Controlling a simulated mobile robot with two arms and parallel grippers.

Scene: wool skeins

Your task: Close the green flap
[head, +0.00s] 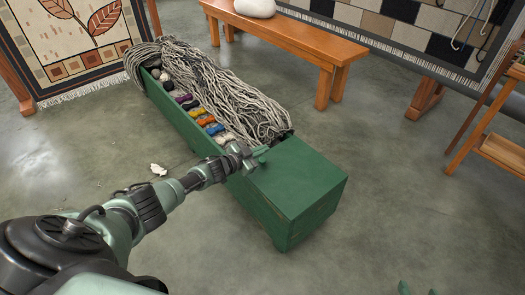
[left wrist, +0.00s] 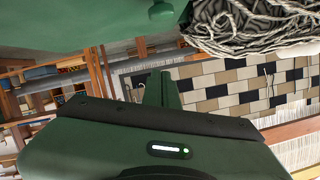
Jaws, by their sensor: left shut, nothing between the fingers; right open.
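A long green chest (head: 288,222) stands on the floor. A flat green panel (head: 300,178), apparently the flap, covers its near right end and looks level. The rest of the chest is open. My left gripper (head: 258,158) is shut and empty at the panel's left edge; whether it touches is unclear. In the left wrist view, a green surface with a round green knob (left wrist: 161,12) shows at the top, beyond my left gripper's fingers (left wrist: 162,88). Only the green fingertips of my right gripper (head: 418,290) show at the bottom edge, spread apart.
Grey rope-like wool (head: 225,90) fills the chest's open part and hangs over its far end. Small coloured skeins (head: 206,121) line its left side. An orange bench (head: 285,35) stands behind, a wooden stand (head: 500,150) at right. The floor in front is clear.

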